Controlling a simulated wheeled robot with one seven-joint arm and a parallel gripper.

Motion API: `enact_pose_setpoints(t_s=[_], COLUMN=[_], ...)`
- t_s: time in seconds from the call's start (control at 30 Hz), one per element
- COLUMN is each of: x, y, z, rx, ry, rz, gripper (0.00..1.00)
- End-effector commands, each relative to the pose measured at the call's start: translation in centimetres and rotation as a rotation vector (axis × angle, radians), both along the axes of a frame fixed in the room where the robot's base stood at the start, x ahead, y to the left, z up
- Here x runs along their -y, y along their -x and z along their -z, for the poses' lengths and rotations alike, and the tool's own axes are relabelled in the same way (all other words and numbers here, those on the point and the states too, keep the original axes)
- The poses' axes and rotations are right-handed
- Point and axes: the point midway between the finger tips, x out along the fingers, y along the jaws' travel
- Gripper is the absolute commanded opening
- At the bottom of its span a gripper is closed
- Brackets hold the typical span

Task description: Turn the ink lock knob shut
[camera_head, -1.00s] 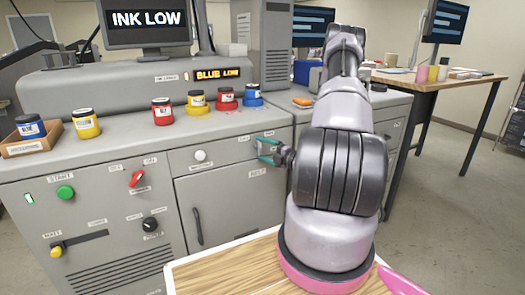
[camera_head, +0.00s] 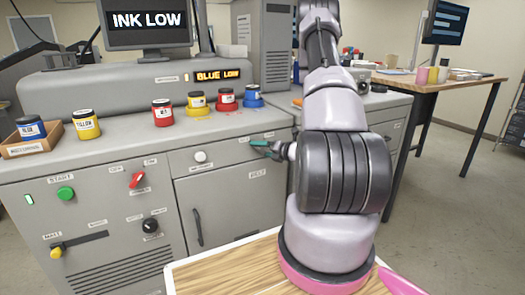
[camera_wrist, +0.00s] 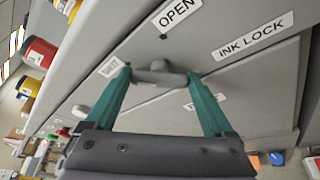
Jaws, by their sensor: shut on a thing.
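The ink lock knob (camera_wrist: 160,76) is a grey bar on a round hub, on the grey front panel in the wrist view. My gripper (camera_wrist: 160,88) has its two teal fingers on either side of the knob, shut on it. An OPEN label (camera_wrist: 177,14) and an INK LOCK label (camera_wrist: 253,34) are on the panel above and to the right. A smaller label (camera_wrist: 110,67) by the left fingertip is hard to read. In the head view my gripper (camera_head: 260,146) is at the machine's upper front, and its fingers hide the knob.
A screen (camera_head: 148,20) reads INK LOW. A wooden table (camera_head: 440,78) stands at right.

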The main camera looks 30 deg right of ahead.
Motion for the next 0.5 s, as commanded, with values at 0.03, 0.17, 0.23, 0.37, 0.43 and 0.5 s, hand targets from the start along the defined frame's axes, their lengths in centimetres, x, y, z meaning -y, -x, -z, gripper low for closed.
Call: enact_pose_setpoints(t_s=[0.03,0.17,0.23,0.37,0.43,0.5], x=[0.04,0.06,0.06,0.06,0.06,0.07], y=[0.12,0.12,0.12,0.12,0.12,0.12], z=[0.09,0.1,0.1,0.11,0.11,0.12], rx=[-0.003,-0.004,-0.003,-0.002,-0.002,-0.002], ry=[0.013,0.033,0.04,0.044,0.044,0.044], rz=[0.001,0.002,0.001,0.001,0.001,0.001], gripper=[0.32,0.32,0.32,0.32,0.32,0.32])
